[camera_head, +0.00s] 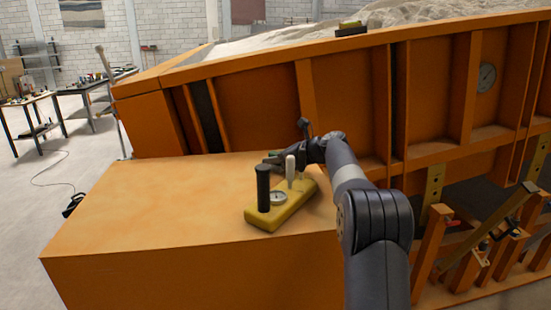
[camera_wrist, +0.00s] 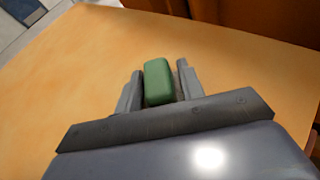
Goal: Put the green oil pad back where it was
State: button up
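The green oil pad (camera_wrist: 158,82) is a small rounded green block. In the wrist view it sits between the two grey fingers of my gripper (camera_wrist: 160,88), which flank it closely on both sides. My gripper looks shut on it, just over or at the orange top. In the head view my gripper (camera_head: 272,162) is low over the orange box top, behind the yellow tool. Only a sliver of the green pad (camera_head: 274,154) shows there. Whether the pad touches the surface is hard to tell.
A yellow tool (camera_head: 262,218) with a black handle, a pale knob and a dial stands on the orange box top (camera_head: 140,210), close in front of my gripper. The orange sandbed wall (camera_head: 250,100) rises behind. The box top's left side is clear. Another yellow-and-black item (camera_head: 351,29) rests on the sandbed rim.

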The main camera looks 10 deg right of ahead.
aim_at(275, 152)
jog(key=shift+o, duration=0.7)
jog(key=shift+d+r, duration=0.15)
jog(key=shift+r, duration=0.05)
jog(key=b+v, duration=0.2)
jog(key=v, duration=0.9)
jog(key=shift+s+d+r, duration=0.2)
jog(key=shift+s, duration=0.1)
jog(key=p+x, duration=0.2)
jog(key=x, duration=1)
jog(key=shift+a, duration=0.1)
jog(key=shift+r, duration=1.55)
